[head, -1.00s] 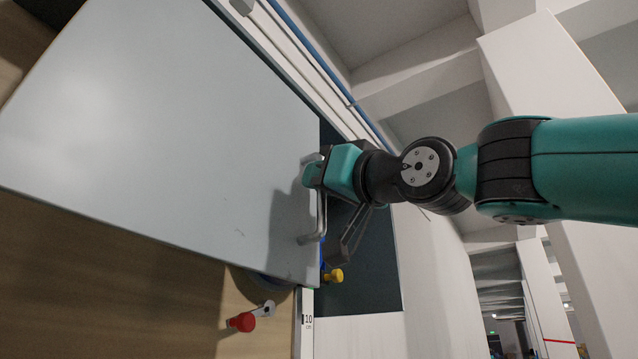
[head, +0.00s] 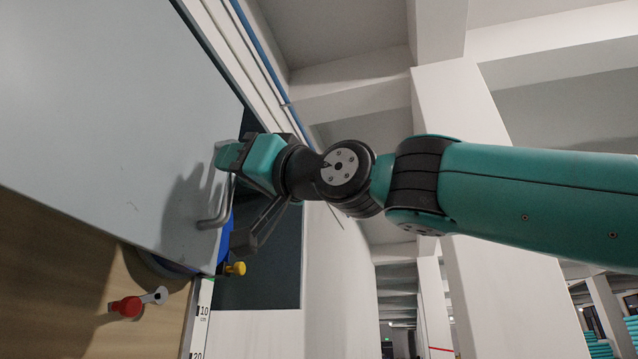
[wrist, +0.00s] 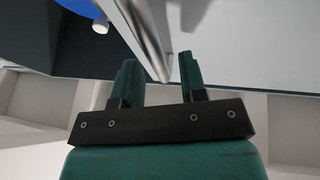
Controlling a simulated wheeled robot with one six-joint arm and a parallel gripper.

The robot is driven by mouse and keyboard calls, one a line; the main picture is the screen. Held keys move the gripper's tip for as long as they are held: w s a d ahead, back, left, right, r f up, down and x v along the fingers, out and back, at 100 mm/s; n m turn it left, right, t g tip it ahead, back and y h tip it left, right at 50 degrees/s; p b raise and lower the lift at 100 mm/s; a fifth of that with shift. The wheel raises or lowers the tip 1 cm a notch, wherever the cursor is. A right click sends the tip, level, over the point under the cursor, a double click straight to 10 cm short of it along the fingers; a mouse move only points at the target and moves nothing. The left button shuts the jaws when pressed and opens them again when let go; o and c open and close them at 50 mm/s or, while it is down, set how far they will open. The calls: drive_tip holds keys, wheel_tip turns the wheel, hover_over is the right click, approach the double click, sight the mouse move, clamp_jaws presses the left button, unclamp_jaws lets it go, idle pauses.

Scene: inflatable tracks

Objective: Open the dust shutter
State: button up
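The dust shutter appears to be the large pale grey panel (head: 100,90) that fills the left of the head view. A metal bar handle (head: 213,220) stands out from the panel near its right edge. The handle also shows in the wrist view (wrist: 148,34). My gripper (head: 222,157) is at the upper part of this handle in the head view. In the wrist view my gripper's two green fingers (wrist: 160,75) are apart, with the bar end between them and a gap beside it. Firm contact does not show.
A dark recess (head: 262,280) lies right of the panel edge, with a blue part (head: 226,236) partly hidden behind the panel. A yellow knob (head: 236,268) sits by the panel's lower corner. A marked scale (head: 202,315) stands nearby.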

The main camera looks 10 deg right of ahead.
drive_tip(key=b+v, duration=0.7)
drive_tip(key=v, duration=0.8)
drive_tip(key=shift+d+f+b, duration=0.2)
drive_tip(key=shift+d+b, duration=0.1)
drive_tip(key=shift+b, duration=0.1)
drive_tip(key=shift+s, duration=0.15)
drive_tip(key=w+f+m+g+h, duration=0.1)
drive_tip(key=w+f+g+h, duration=0.15)
drive_tip(key=f, duration=0.85)
drive_tip(key=w+f+m+g+h, duration=0.15)
drive_tip(key=f+h, duration=0.25)
drive_tip(key=f, duration=0.7)
drive_tip(key=w+f+m+g+h, duration=0.1)
drive_tip(key=w+f+h, duration=0.15)
drive_tip(key=f, duration=0.85)
drive_tip(key=s+d+f+g+h, duration=0.2)
drive_tip(key=s+d+f+g, duration=0.2)
drive_tip(key=s+f, duration=0.3)
drive_tip(key=s+d+f+g+h, duration=0.3)
drive_tip(key=s+f, duration=0.4)
drive_tip(key=f, duration=1)
drive_tip(key=shift+s+d+g, duration=0.35)
drive_tip(key=shift+d+g, duration=0.25)
drive_tip(key=shift+d, duration=0.15)
drive_tip(key=shift+r, duration=0.1)
